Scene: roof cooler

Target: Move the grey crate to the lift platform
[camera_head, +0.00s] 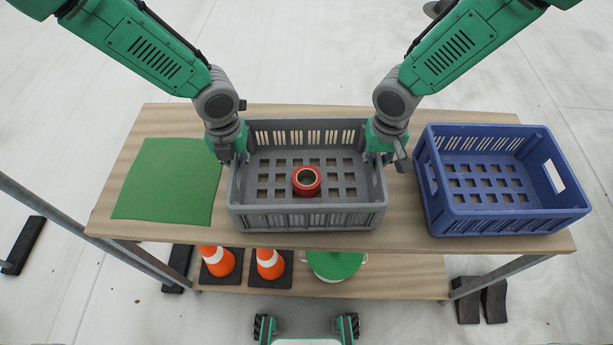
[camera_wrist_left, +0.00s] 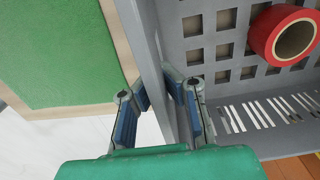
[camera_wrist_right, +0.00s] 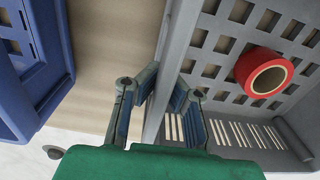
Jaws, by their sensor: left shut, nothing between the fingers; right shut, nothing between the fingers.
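The grey crate (camera_head: 308,218) stands upright on the wooden table, with a red roll (camera_head: 307,181) in it. The roll also shows in the left wrist view (camera_wrist_left: 284,36) and right wrist view (camera_wrist_right: 264,72). My left gripper (camera_head: 232,160) is shut at the crate's left wall, its fingers close to the rim. My right gripper (camera_head: 387,158) is shut at the crate's right wall in the same way. The wrist views show the fingertips beside the walls, but how they touch is partly hidden. I cannot pick out a lift platform in these views.
A blue crate (camera_head: 505,222) stands close by on the right of the table (camera_head: 408,236). A flat green mat (camera_head: 168,180) lies on the left. Orange cones (camera_head: 270,262) and a green-lidded pot (camera_head: 337,264) are on the lower shelf. Pale floor surrounds the table.

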